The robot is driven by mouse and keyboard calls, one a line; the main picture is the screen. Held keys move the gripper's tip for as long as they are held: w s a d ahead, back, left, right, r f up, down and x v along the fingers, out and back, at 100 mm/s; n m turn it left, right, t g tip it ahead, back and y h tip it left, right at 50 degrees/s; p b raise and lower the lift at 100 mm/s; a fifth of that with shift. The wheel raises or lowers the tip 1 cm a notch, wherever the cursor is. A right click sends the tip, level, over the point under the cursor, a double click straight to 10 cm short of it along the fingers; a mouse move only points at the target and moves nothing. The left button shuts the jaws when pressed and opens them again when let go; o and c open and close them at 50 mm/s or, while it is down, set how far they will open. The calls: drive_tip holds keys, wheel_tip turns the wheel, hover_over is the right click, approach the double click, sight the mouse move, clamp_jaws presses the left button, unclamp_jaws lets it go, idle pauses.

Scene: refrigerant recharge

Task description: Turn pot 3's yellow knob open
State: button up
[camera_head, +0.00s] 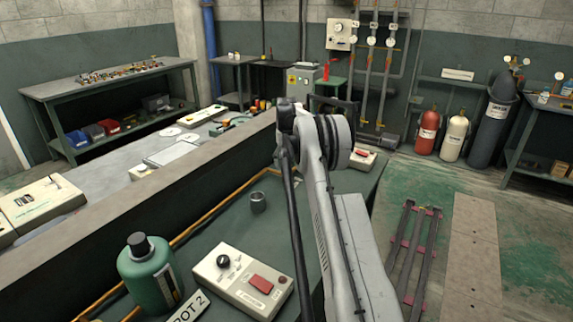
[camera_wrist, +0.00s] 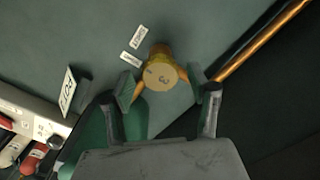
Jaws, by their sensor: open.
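The yellow knob (camera_wrist: 160,72) of pot 3 is in the upper middle of the wrist view, with a round pale cap marked 3. Short orange arms stick out from it to both sides. My gripper (camera_wrist: 162,88) is open, with one green-padded fingertip on each side of the knob. Whether the pads touch it I cannot tell. Two small white labels (camera_wrist: 134,46) lie on the green surface to the knob's upper left; their text is too small to read surely. In the head view the knob and my gripper cannot be made out.
A white sign (camera_wrist: 67,88) and a pale box with a red button (camera_wrist: 32,150) lie left in the wrist view. A copper-coloured pipe (camera_wrist: 262,40) runs at right. In the head view a green bottle (camera_head: 150,272), POT 2 sign (camera_head: 188,307) and control box (camera_head: 242,280) stand in front.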

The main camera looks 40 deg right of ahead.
drive_tip(key=shift+f, duration=0.4)
drive_tip(key=c, duration=1.1)
drive_tip(key=shift+c, duration=0.2)
